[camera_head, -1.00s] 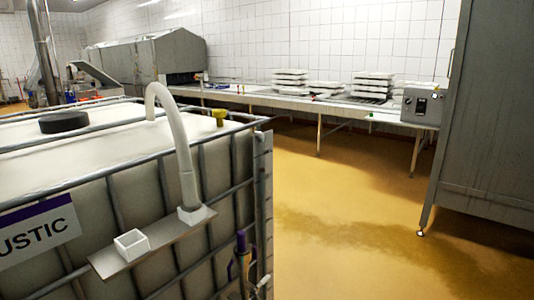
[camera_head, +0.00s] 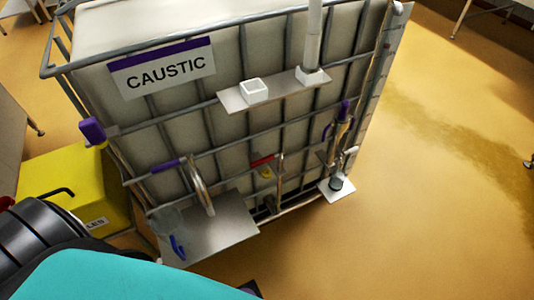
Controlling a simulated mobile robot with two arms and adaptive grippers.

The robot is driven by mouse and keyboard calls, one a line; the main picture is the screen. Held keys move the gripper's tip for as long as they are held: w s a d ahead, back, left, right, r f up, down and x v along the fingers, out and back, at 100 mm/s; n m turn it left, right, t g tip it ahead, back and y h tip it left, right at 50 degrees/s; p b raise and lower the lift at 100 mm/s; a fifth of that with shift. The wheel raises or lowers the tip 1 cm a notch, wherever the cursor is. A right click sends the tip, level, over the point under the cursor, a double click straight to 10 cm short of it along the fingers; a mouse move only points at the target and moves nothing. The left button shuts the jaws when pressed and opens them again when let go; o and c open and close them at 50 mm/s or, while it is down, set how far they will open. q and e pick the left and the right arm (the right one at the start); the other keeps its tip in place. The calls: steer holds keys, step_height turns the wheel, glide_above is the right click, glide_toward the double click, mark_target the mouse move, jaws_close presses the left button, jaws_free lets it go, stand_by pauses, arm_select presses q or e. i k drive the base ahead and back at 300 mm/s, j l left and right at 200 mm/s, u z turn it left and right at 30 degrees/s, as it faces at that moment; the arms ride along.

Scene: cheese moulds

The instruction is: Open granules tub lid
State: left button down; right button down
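A yellow tub (camera_head: 85,180) stands at the left, beside the caging of the caustic tank. A white label on its front shows only the letters "LES"; the rest is covered. Its yellow top looks closed, but I cannot make out the lid's edge. A thin black bent bar (camera_head: 52,191) shows in front of the tub's top. Dark and teal parts in the lower left corner cover the tub's near side. Neither of my grippers can be seen.
The caged white tank marked CAUSTIC (camera_head: 260,60) fills the middle. Its front carries a small shelf (camera_head: 235,99), a lower metal tray (camera_head: 222,232) and a purple-handled valve. A grey cabinet edge (camera_head: 10,140) stands far left. The yellow floor (camera_head: 440,200) at right is clear.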

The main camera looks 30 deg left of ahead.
mark_target(71, 178)
steer(key=u, duration=2.55)
